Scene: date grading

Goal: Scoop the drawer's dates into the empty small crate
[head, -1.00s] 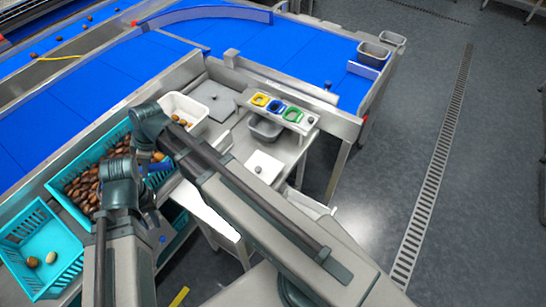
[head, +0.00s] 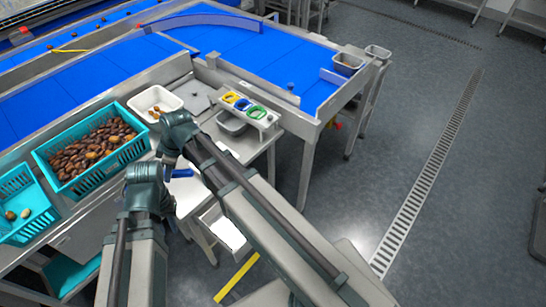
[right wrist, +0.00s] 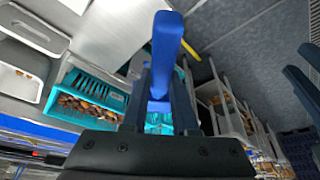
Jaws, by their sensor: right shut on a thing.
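My right gripper (right wrist: 160,95) is shut on a blue scoop (right wrist: 165,45); part of that blue tool also shows beside my wrists in the head view (head: 181,173). An open white drawer (head: 226,232) juts out below the table in the head view; I cannot make out dates in it. My left gripper (head: 168,203) is low, near the table edge, mostly hidden by its own wrist; its jaws are unclear. A small grey tub (head: 231,124) stands by the colour-marked holder; its inside is partly hidden. I cannot tell which crate is the empty small one.
A large teal crate (head: 67,182) is full of dates. A smaller teal crate (head: 45,228) beside it holds a few pieces. A white tub (head: 136,99) holds a few dates. The blue belt (head: 60,95) runs behind.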

